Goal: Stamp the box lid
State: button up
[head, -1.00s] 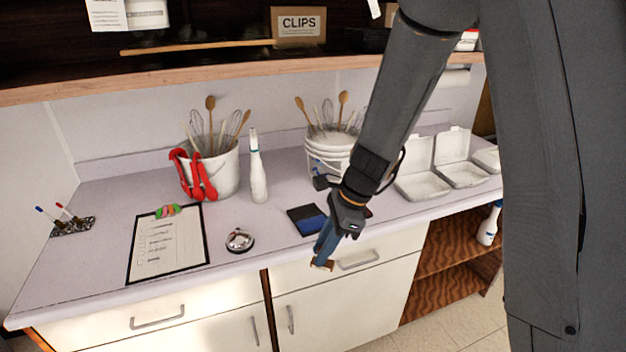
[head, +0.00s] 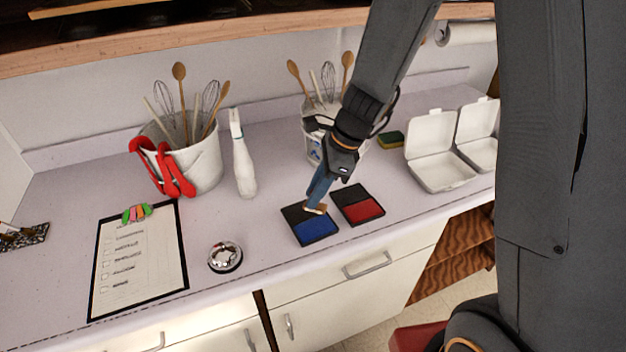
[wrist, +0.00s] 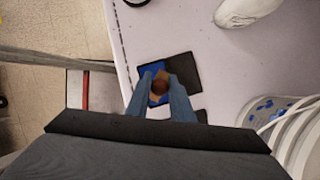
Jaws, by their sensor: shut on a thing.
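My gripper (head: 318,195) points down over the blue ink pad (head: 316,229), shut on a small wooden stamp (head: 315,209). In the wrist view the stamp (wrist: 160,86) shows as a brown round end between the fingers (wrist: 162,98), with the blue pad (wrist: 149,72) just beneath. I cannot tell whether the stamp touches the pad. A red ink pad (head: 365,208) lies open to the right of the blue one. White hinged boxes stand open at the right: the nearer box (head: 441,172) and another (head: 481,152) partly hidden by my body. The stamp's face is hidden.
A bell (head: 225,257), a checklist board (head: 140,262) and a white spray bottle (head: 243,165) are left of the pads. Utensil buckets (head: 205,160) stand behind. A sponge (head: 390,139) lies near the back. A shelf (head: 250,38) overhangs the counter.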

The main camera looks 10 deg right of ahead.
aim_at(319, 206)
jog(key=shift+f+b, duration=2.55)
jog(key=shift+f, duration=0.45)
jog(key=shift+s+f+b, duration=0.1)
jog(key=shift+f+b, duration=0.3)
jog(key=shift+f, duration=0.15)
notch_tip(319, 206, up, 5)
jog(key=p, duration=0.5)
jog(key=shift+r, duration=0.1)
jog(key=shift+r+p, duration=0.5)
jog(key=shift+r, duration=0.45)
